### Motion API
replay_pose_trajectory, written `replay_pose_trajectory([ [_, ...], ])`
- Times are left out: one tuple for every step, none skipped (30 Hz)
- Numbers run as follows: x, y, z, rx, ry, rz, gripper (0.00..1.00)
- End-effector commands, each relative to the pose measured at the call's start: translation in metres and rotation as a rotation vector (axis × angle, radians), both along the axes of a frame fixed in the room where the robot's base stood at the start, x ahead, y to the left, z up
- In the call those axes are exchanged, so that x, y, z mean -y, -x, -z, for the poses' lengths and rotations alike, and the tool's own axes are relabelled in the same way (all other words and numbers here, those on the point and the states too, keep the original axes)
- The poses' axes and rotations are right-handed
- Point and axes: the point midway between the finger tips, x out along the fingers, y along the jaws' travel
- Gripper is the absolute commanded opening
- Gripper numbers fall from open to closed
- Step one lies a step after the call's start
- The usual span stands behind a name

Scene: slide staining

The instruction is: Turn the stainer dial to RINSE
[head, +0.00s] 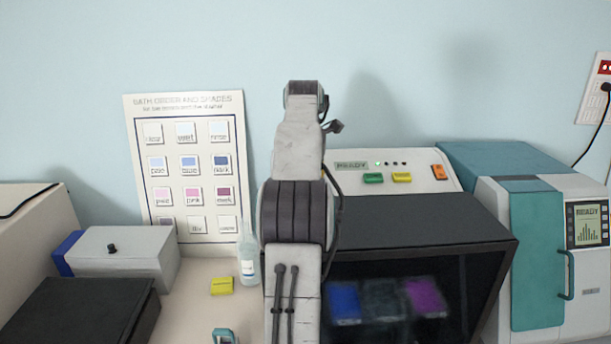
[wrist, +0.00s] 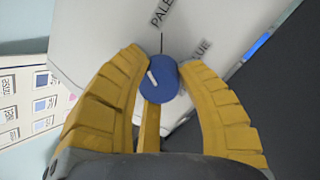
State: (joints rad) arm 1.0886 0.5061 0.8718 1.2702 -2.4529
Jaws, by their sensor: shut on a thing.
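The blue dial (wrist: 160,84) with a short white mark sits on the stainer's pale panel in the wrist view. The white mark lies on the dial's left side, slanting up and left. My gripper (wrist: 160,66) is shut on the dial, with a yellow finger on either side. A PALE label (wrist: 162,13) and a partly hidden label ending in LUE (wrist: 197,55) show above and right of the dial. No RINSE label is visible. In the head view the stainer (head: 420,222) stands behind my arm, which hides the dial and gripper.
The stainer panel has green (head: 373,178), yellow (head: 402,177) and orange (head: 438,172) buttons. A shade chart (head: 238,150) leans on the wall. A bottle (head: 248,262) and a yellow block (head: 221,286) stand left of my arm. A teal-and-white machine (head: 537,265) stands right.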

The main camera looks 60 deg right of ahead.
Motion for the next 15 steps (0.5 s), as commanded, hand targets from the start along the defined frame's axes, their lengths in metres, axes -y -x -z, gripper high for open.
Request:
replay_pose_trajectory([
  [-0.0009,0.0003,0.0019,-0.003,-0.006,0.0,0.15],
  [-0.0009,0.0003,0.002,-0.004,-0.007,0.0,0.12],
  [-0.001,0.0003,0.0021,-0.004,-0.007,0.0,0.08],
  [-0.0011,0.0004,0.0023,-0.004,-0.008,0.0,0.06],
  [-0.0011,0.0003,0.0024,-0.004,-0.008,0.0,0.03],
  [-0.0012,0.0004,0.0026,-0.004,-0.008,0.0,0.02],
  [-0.0012,0.0003,0.0027,-0.006,-0.008,-0.003,0.02],
  [-0.0013,0.0004,0.0028,-0.009,-0.007,-0.01,0.02],
  [-0.0015,0.0003,0.0031,-0.016,-0.003,-0.024,0.01],
  [-0.0016,0.0003,0.0031,-0.023,0.001,-0.039,0.01],
  [-0.0017,0.0001,0.0032,-0.029,0.004,-0.053,0.01],
  [-0.0018,0.0,0.0035,-0.037,0.009,-0.072,0.01],
  [-0.0019,0.0,0.0036,-0.042,0.012,-0.083,0.01],
  [-0.0019,-0.0001,0.0037,-0.047,0.014,-0.092,0.01],
  [-0.0021,-0.0002,0.0039,-0.051,0.016,-0.1,0.01],
])
